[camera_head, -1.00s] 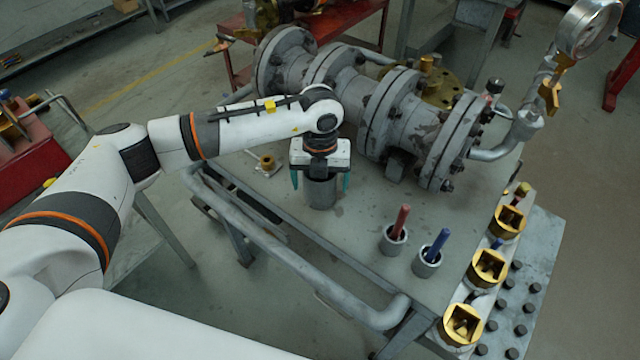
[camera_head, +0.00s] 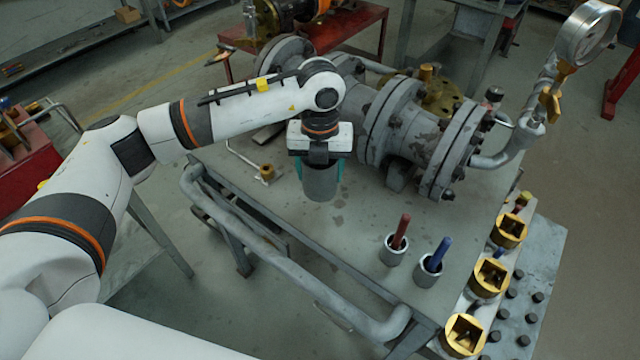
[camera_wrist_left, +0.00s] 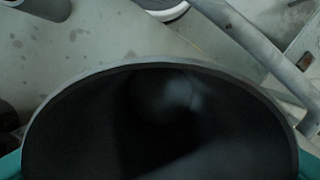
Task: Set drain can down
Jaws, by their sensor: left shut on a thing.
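The drain can is a grey, open-topped cylinder (camera_head: 320,184) over the workbench, in front of the grey valve body (camera_head: 408,125). My left gripper (camera_head: 320,171) points down with its teal fingers on opposite sides of the can and is shut on it. The can looks upright. I cannot tell whether its base touches the bench or hangs just above it. In the left wrist view the can's rim (camera_wrist_left: 160,66) and dark inside fill the lower part, with teal fingers at both bottom corners. My right gripper is not in view.
The bench top (camera_head: 350,240) is clear in front of the can. A red-handled tool (camera_head: 401,230) and a blue-handled tool (camera_head: 439,253) stand in grey cups to the right. Gold square sockets (camera_head: 490,277) line the right edge. A small brass fitting (camera_head: 267,172) lies left of the can.

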